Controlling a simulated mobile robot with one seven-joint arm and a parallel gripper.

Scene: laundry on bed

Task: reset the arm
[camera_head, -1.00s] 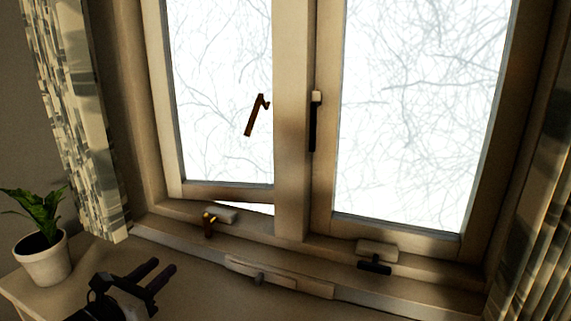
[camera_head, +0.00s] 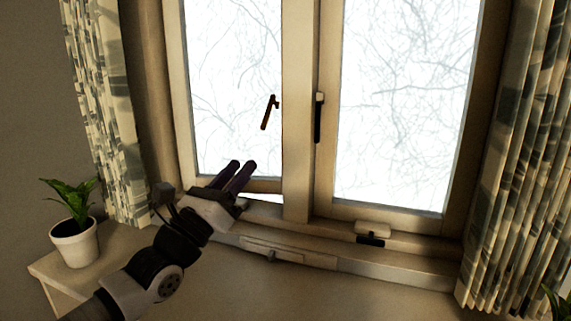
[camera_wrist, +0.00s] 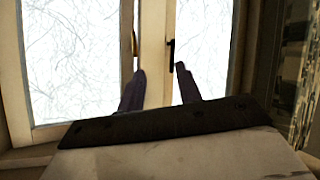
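My gripper (camera_head: 241,174) is raised in front of the lower part of the left window pane, its two dark fingers pointing up and right. In the wrist view the fingers (camera_wrist: 157,88) stand apart with a gap and nothing between them. The left window sash (camera_head: 232,183) stands slightly ajar at its lower edge. Its brown handle (camera_head: 269,112) is above and right of my fingers, apart from them. The right sash (camera_head: 400,212) looks closed, with a dark handle (camera_head: 319,118) pointing down. My arm hides part of the sill's left end.
A potted plant (camera_head: 74,241) stands on a pale surface at the left. Patterned curtains hang at the left (camera_head: 103,110) and right (camera_head: 515,160). A latch (camera_head: 371,233) sits on the sill below the right sash. The wall below the sill is clear.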

